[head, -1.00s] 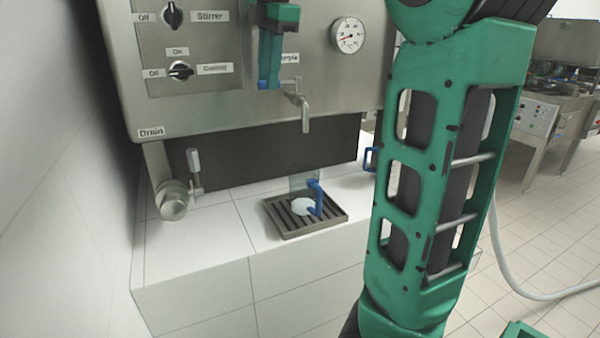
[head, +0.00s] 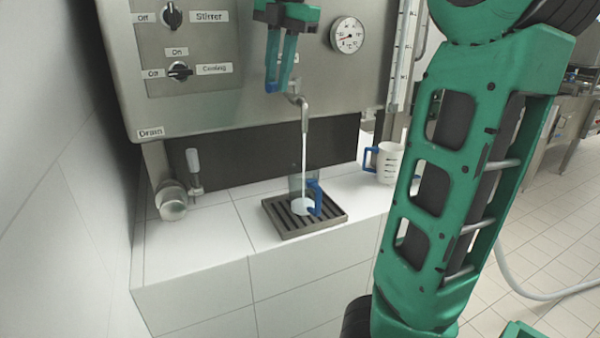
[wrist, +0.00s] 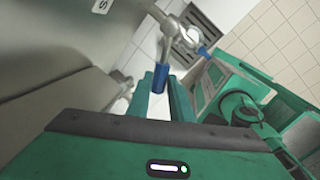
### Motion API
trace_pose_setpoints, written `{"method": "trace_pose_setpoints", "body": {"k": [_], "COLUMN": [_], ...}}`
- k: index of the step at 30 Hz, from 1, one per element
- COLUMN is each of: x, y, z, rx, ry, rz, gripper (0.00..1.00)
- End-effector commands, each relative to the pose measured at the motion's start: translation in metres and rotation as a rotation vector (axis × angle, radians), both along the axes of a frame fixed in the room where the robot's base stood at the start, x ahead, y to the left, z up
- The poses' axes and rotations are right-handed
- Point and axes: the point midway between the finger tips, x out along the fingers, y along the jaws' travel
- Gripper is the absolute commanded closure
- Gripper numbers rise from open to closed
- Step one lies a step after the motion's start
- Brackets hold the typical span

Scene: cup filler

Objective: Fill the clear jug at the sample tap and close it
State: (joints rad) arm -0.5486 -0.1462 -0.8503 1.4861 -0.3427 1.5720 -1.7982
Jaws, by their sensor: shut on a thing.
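The clear jug (head: 296,184) with its blue handle (head: 317,198) stands upright on the dark slatted drip tray (head: 272,223). A thin white stream falls from the sample tap spout (head: 304,118) into the jug, and white liquid shows low inside it. My gripper (head: 278,86) is at the tap, above and left of the spout. It is shut on the blue tap lever (wrist: 160,77), which sits between the fingers in the wrist view.
A white measuring cup (head: 390,163) with a blue handle stands right of the tray. The drain valve (head: 173,200) is at left. The steel panel carries knobs and a round gauge (head: 347,36). My green arm covers much of the right side.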

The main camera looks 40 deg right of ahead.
Motion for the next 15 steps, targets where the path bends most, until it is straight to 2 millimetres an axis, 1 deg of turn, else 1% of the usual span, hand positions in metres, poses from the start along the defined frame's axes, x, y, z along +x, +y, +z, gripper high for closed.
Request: {"method": "trace_pose_setpoints", "body": {"k": [4,15], "x": [-0.0039,-0.0057], "y": [-0.0003,0.0008], "z": [-0.0017,-0.0025], "rx": [0.0,0.0], "ry": [0.003,0.005], "rz": [0.05,0.083], "gripper": [1.0,1.0]}}
